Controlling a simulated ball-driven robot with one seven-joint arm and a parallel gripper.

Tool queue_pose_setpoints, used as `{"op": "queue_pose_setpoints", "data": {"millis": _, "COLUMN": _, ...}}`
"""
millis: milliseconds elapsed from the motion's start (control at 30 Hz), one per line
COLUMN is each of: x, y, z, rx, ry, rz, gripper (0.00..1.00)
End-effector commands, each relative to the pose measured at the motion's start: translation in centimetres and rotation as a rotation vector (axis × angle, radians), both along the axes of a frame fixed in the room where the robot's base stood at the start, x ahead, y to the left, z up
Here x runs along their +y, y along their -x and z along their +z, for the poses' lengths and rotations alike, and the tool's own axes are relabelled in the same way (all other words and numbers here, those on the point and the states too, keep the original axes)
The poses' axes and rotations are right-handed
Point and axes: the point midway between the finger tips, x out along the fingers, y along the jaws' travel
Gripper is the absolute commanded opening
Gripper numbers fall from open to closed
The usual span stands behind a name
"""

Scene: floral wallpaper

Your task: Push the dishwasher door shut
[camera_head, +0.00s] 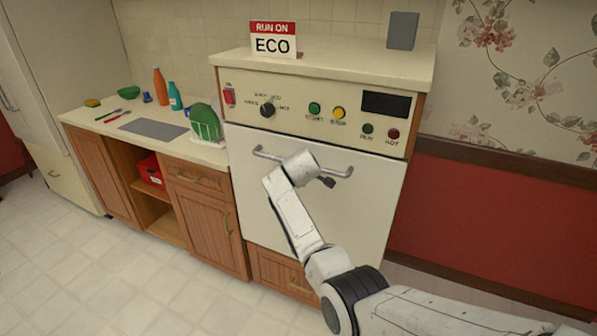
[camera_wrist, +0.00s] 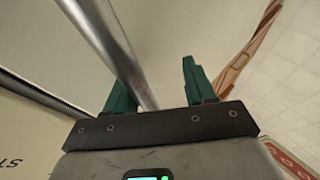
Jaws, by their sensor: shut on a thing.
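The dishwasher door (camera_head: 365,205) is a plain cream panel under the control panel in the head view. It stands upright and looks flush with the dishwasher front. Its grey bar handle (camera_head: 266,154) runs across its upper part. My gripper (camera_head: 327,182) is at the handle's right half, partly hidden by my wrist. In the wrist view the handle bar (camera_wrist: 112,45) passes between the teal fingers of my gripper (camera_wrist: 157,75), close to the left finger. The gripper is shut on the handle, with a gap showing beside the right finger.
The control panel (camera_head: 318,108) with a dial and coloured buttons is above the door. A counter (camera_head: 85,112) with bottles, a green bowl and a rack is at left. A wooden drawer (camera_head: 283,273) is below the door. Tiled floor (camera_head: 130,275) is clear at front left.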

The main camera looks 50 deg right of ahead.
Motion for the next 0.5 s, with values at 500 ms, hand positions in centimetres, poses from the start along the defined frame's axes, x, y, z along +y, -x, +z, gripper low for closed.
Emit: {"op": "queue_pose_setpoints", "data": {"millis": 500, "x": -0.94, "y": 0.06, "z": 0.81, "rx": -0.031, "ry": 0.067, "rz": 0.028, "gripper": 0.44}}
